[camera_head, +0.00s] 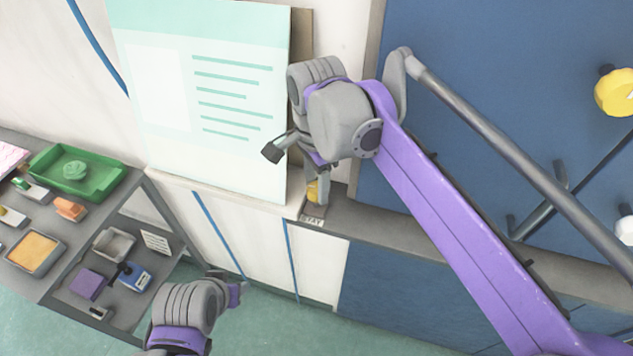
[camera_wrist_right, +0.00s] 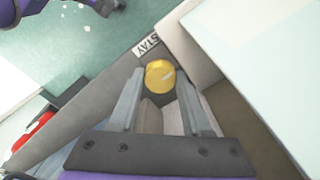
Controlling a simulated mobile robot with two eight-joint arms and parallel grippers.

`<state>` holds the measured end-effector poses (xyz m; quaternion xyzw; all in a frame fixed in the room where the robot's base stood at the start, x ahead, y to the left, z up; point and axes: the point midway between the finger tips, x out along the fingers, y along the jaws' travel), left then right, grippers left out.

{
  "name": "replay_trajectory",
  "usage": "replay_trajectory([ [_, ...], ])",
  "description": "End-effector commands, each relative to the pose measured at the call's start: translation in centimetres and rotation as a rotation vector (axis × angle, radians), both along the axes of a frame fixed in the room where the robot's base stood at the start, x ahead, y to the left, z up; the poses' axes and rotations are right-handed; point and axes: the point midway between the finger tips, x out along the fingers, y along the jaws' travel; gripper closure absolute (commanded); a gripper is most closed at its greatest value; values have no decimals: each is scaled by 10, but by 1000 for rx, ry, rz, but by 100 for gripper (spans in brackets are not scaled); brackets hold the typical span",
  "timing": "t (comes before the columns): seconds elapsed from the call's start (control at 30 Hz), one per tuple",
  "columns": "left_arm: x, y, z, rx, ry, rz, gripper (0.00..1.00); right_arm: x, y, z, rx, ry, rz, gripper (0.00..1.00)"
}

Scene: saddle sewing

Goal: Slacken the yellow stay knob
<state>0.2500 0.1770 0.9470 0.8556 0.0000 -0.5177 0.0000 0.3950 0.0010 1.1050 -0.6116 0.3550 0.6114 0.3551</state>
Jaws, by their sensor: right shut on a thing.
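The yellow stay knob (camera_head: 312,192) sits on a grey ledge beside a label reading STAY (camera_head: 311,222). My right gripper (camera_head: 318,184) reaches down to it and is shut on it. In the right wrist view the round yellow face of the knob (camera_wrist_right: 160,75) shows between the two grey fingers, with the STAY label (camera_wrist_right: 146,44) just beyond. The fingers hide part of the knob in the head view. My left gripper (camera_head: 236,293) is low in the head view, away from the knob; its jaws are not clear.
A pale board (camera_head: 205,100) stands close left of my right gripper. A blue panel (camera_head: 470,50) on the right bears another yellow knob (camera_head: 615,92). A grey shelf unit (camera_head: 50,285) at left holds a green tray (camera_head: 108,190) and small items. Green floor is open below.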

Motion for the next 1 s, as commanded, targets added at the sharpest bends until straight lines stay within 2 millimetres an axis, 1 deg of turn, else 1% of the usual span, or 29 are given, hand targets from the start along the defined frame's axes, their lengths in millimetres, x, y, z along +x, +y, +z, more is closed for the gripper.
replay_trajectory([
  [0.27, 2, 0, 6, 0, -4, 0, 50, 0, 0, 1, 0, 0, 179, 100],
  [1.0, 7, 0, 19, 0, -14, 0, 50, 0, 0, 1, 1, 1, 878, 100],
])
